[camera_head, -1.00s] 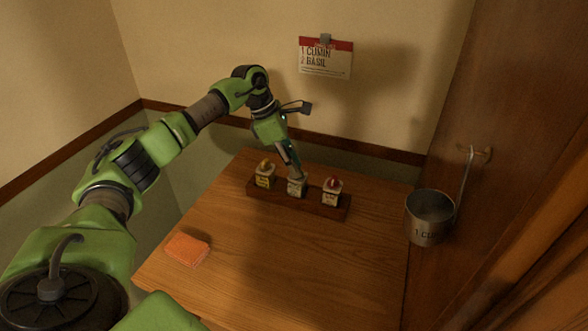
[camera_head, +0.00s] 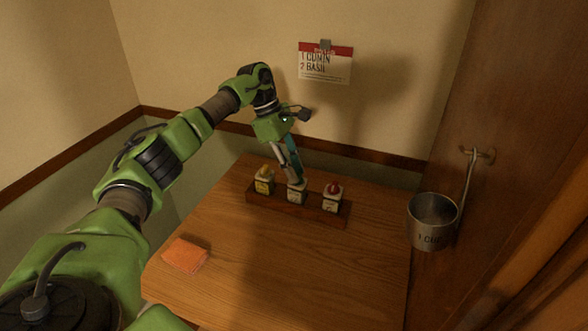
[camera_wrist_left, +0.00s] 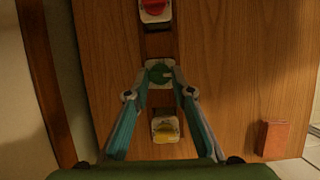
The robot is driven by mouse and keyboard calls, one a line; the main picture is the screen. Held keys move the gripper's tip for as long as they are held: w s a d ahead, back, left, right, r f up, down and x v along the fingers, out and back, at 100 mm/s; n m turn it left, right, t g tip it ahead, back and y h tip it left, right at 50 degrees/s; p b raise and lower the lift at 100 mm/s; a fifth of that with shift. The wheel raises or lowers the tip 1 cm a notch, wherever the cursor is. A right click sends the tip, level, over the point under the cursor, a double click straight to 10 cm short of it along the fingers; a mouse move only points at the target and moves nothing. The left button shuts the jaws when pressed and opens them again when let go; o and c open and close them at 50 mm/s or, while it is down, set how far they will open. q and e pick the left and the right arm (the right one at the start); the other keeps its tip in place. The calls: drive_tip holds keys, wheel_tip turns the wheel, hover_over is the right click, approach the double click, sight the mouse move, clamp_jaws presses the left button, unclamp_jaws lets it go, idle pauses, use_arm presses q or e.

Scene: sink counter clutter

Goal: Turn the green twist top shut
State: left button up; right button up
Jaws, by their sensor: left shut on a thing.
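The green twist top (camera_wrist_left: 160,73) sits on the middle one of three white jars (camera_head: 297,194) in a wooden rack (camera_head: 322,211). My left gripper (camera_wrist_left: 160,76) is shut on the green twist top, with a finger on either side of it. In the head view my left gripper (camera_head: 294,179) comes down over the middle jar and hides most of its top. The top's exact turn cannot be told. My right gripper is not in view.
A yellow-topped jar (camera_head: 264,182) and a red-topped jar (camera_head: 333,195) flank the middle jar closely. An orange cloth or sponge (camera_head: 185,254) lies at the table's left. A metal pot (camera_head: 432,221) hangs on the right. A card (camera_head: 325,65) is on the wall. The front table is clear.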

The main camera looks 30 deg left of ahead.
use_arm(q)
drive_tip(key=o, duration=1.1)
drive_tip(key=shift+o, duration=0.2)
drive_tip(key=v, duration=1.2)
drive_tip(key=shift+r, duration=0.1)
